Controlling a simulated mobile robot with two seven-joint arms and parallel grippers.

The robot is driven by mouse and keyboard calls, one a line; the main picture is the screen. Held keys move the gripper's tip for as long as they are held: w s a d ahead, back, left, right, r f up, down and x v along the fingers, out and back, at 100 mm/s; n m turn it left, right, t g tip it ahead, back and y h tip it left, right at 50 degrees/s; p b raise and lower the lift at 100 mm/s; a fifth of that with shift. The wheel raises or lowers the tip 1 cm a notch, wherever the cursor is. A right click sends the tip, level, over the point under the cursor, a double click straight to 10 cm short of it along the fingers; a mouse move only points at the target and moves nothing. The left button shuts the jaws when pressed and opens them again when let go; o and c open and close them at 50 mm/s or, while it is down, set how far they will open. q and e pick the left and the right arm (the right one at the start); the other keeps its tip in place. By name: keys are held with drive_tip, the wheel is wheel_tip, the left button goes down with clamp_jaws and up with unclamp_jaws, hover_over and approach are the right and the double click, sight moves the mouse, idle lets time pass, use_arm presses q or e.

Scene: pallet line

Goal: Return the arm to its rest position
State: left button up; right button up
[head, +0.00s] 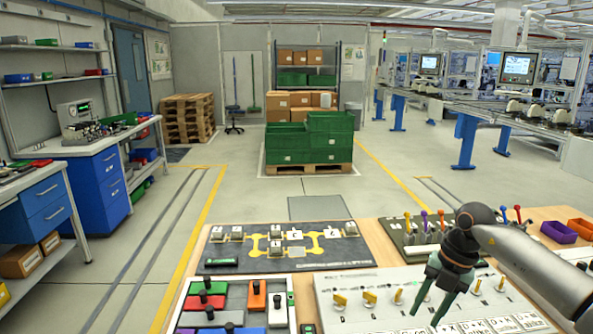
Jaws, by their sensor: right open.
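My right arm comes in from the right edge. My right gripper (428,314) has green fingers that point down and stand apart, with nothing seen between them. It hangs in front of the white panel (337,311), which carries a row of yellow knobs (370,298). The gripper and forearm hide part of this panel and part of the dark board (397,234) with coloured levers behind it. I cannot tell how high the fingertips are above the panel. My left gripper is not in view.
A black board (215,264) with a yellow track and several pale blocks lies left of centre. A tray (291,313) of coloured pieces with black knobs sits in front of it. Purple (558,233) and orange (580,228) bins are at right. Green crates (287,144) stand on a distant pallet.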

drive_tip(key=a+f, duration=0.1)
drive_tip(key=a+f+y, duration=0.1)
drive_tip(key=a, duration=0.1)
drive_tip(key=a+f+n+y, duration=0.1)
drive_tip(key=a, duration=0.1)
drive_tip(key=shift+s+a+f, duration=0.2)
drive_tip(key=shift+a+f, duration=0.05)
drive_tip(key=s+a+m+t+y, duration=0.35)
drive_tip(key=a+y, duration=0.35)
drive_tip(key=a, duration=0.4)
drive_tip(key=s+a+m+t+y, duration=0.2)
drive_tip(key=s+a+y, duration=0.3)
drive_tip(key=a, duration=0.6)
drive_tip(key=s+d+f+m+t+h, duration=0.2)
drive_tip(key=d+f+m+t+h, duration=0.75)
drive_tip(key=m, duration=0.75)
drive_tip(key=s+d+f+m+g+h, duration=0.2)
drive_tip(key=s+d+f+m, duration=0.1)
drive_tip(key=s+f, duration=0.4)
drive_tip(key=s+d+f+m+g+h, duration=0.2)
drive_tip(key=s+d+f+m+g, duration=0.1)
drive_tip(key=s+d+f, duration=0.2)
drive_tip(key=s+f, duration=0.2)
drive_tip(key=s, duration=0.1)
drive_tip(key=shift+s+d+f+g+h, duration=0.2)
drive_tip(key=shift+s+f+g+h, duration=0.1)
drive_tip(key=shift+s+h, duration=0.1)
